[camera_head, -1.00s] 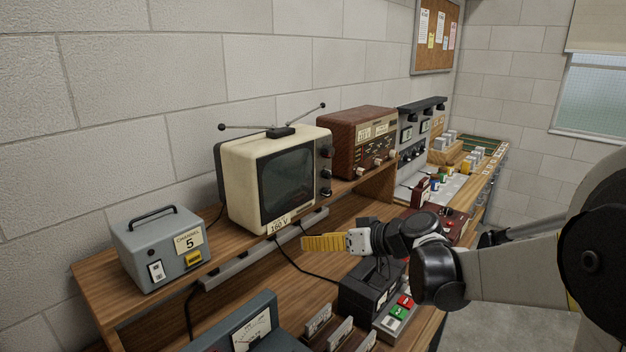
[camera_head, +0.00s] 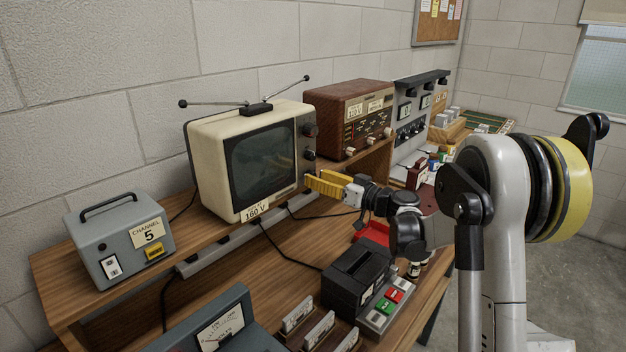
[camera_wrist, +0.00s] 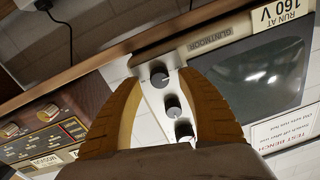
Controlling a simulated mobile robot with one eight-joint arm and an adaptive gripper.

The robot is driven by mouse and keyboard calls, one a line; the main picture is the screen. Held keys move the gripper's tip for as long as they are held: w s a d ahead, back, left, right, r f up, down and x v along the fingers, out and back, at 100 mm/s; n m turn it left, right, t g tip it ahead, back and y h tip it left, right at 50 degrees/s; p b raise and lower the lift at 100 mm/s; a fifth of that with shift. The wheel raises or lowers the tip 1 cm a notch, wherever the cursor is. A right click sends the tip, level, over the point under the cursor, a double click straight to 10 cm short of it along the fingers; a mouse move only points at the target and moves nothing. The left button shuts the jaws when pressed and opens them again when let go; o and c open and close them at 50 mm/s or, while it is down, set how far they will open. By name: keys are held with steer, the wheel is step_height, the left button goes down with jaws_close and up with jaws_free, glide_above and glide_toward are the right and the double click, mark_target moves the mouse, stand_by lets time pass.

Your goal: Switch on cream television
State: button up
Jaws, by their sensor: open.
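The cream television (camera_head: 218,160) stands on the wooden shelf with its dark screen (camera_head: 262,160) facing the room. A label reading 160 V (camera_head: 254,211) is at its lower front. A column of dark knobs (camera_head: 310,129) runs down the right of the screen. In the wrist view the television's panel shows three knobs, with the end knob (camera_wrist: 159,76) between my fingertips. My gripper (camera_head: 313,182) is open at the lower right of the television front. In the wrist view my gripper (camera_wrist: 158,78) has its yellow fingers spread around that knob; contact cannot be told.
A grey Channel 5 box (camera_head: 118,238) stands left of the television. A brown radio (camera_head: 347,115) stands to its right. A black device (camera_head: 360,275) with coloured buttons is on the bench below. Cables hang under the shelf.

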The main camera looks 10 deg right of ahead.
steer(key=shift+x, duration=0.95)
steer(key=shift+d, duration=0.1)
jaws_close()
